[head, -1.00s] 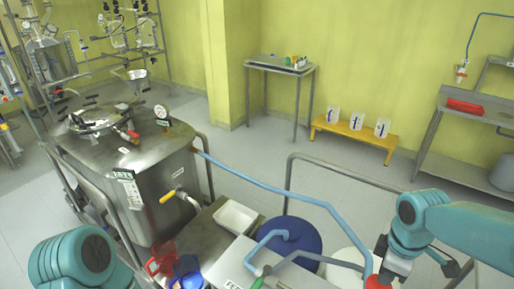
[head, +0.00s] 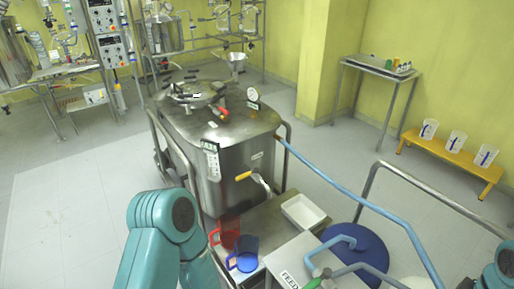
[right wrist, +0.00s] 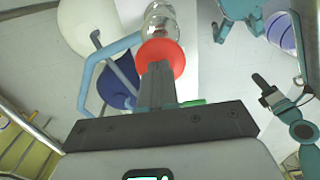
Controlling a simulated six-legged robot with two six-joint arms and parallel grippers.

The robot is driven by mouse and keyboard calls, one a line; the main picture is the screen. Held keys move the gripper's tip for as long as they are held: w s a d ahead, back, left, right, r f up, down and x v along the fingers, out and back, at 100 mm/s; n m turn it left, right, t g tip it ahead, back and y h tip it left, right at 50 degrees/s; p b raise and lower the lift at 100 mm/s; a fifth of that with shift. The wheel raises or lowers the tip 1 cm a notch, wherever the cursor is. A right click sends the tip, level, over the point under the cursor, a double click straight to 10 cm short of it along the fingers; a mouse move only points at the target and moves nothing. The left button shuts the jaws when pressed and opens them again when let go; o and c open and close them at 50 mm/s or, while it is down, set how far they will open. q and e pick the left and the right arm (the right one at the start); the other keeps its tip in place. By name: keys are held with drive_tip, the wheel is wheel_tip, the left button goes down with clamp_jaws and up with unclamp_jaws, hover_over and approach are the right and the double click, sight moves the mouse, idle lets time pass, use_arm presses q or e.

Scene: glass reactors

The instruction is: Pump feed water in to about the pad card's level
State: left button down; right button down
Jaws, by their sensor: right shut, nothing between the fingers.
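The steel reactor (head: 222,160) stands left of centre in the head view, with a gauge (head: 253,94) on top. A white card with a green heading (head: 211,160) is on its side; its text is too small to read. A box labelled FEED (head: 300,265) is at the bottom, beside a blue drum (head: 358,255). A blue pipe (head: 350,200) runs from the reactor to the lower right. In the right wrist view my right gripper (right wrist: 158,72) is shut and empty, with a red round knob (right wrist: 162,57) just beyond its fingertips.
A red jug (head: 226,233) and blue jug (head: 243,256) stand near a white tray (head: 304,212) in front of the reactor. A yellow-handled valve (head: 245,176) sticks out there. A grey rail (head: 420,190) crosses at right. Floor is open at left.

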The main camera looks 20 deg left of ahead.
drive_tip(key=shift+f+b, duration=2.45)
drive_tip(key=shift+f, duration=1.1)
wheel_tip(320, 180, up, 10)
drive_tip(key=p, duration=0.8)
drive_tip(key=shift+f, duration=0.1)
wheel_tip(320, 180, up, 6)
drive_tip(key=p, duration=0.4)
drive_tip(key=shift+p, duration=0.35)
drive_tip(key=shift+s, duration=0.1)
